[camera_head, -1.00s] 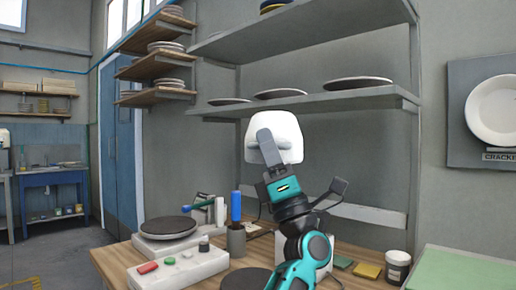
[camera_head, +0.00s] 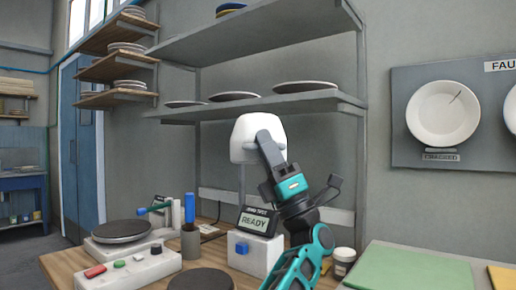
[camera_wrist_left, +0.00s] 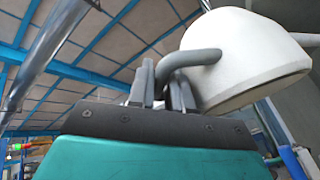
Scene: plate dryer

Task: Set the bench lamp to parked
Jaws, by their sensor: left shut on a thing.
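The bench lamp has a white, rounded head (camera_head: 243,140), raised above the bench in front of the grey wall. My left gripper (camera_head: 268,147) is at the front of the lamp head. In the left wrist view, its fingers (camera_wrist_left: 163,88) are shut on the curved grey handle (camera_wrist_left: 200,57) that sticks out of the white lamp head (camera_wrist_left: 245,55). A thin upright post shows below the head; its lower end is hidden behind the display box. My right gripper is not in view.
A box with a READY display (camera_head: 255,222) and a blue button stands below the lamp. Plate shelves (camera_head: 260,104) hang behind; a green mat (camera_head: 415,270) lies right.

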